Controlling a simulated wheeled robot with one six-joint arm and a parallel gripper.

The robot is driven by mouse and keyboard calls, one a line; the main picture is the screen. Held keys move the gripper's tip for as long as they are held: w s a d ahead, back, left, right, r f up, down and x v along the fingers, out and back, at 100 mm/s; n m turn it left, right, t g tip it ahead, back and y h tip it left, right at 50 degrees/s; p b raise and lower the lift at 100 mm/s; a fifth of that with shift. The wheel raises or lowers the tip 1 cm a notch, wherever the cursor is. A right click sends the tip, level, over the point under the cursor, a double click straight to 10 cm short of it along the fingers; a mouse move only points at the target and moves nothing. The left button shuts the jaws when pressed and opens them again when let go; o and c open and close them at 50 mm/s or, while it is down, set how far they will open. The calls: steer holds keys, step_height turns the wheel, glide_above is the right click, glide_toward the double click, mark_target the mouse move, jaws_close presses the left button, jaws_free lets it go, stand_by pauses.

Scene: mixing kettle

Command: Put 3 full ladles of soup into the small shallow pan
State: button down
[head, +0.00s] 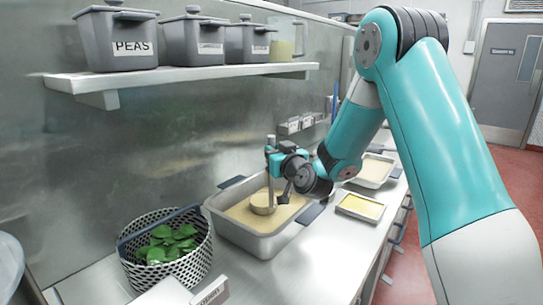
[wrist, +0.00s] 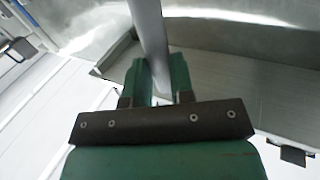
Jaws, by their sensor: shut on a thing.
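My gripper (head: 276,160) is shut on the upright handle of a ladle (head: 264,203) over the deep grey pan (head: 232,238) of tan soup (head: 284,212). The ladle's bowl is low inside the pan, at or just above the soup; I cannot tell which. In the wrist view the grey handle (wrist: 149,35) passes between my green fingers (wrist: 163,75). A small shallow pan (head: 361,207) with a flat yellow content stands on the counter to the right of the deep pan. Its fill level is unclear.
A black-and-white basket (head: 140,274) of green leaves stands at the left front. Another pale-filled pan (head: 372,171) is farther back. A shelf (head: 190,76) with lidded grey pots (head: 122,45) hangs above. Bare counter (head: 318,263) lies in front of the pans.

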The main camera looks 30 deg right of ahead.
step_height(320, 180, up, 12)
steer(key=p, duration=0.8)
steer(key=shift+f, duration=0.2)
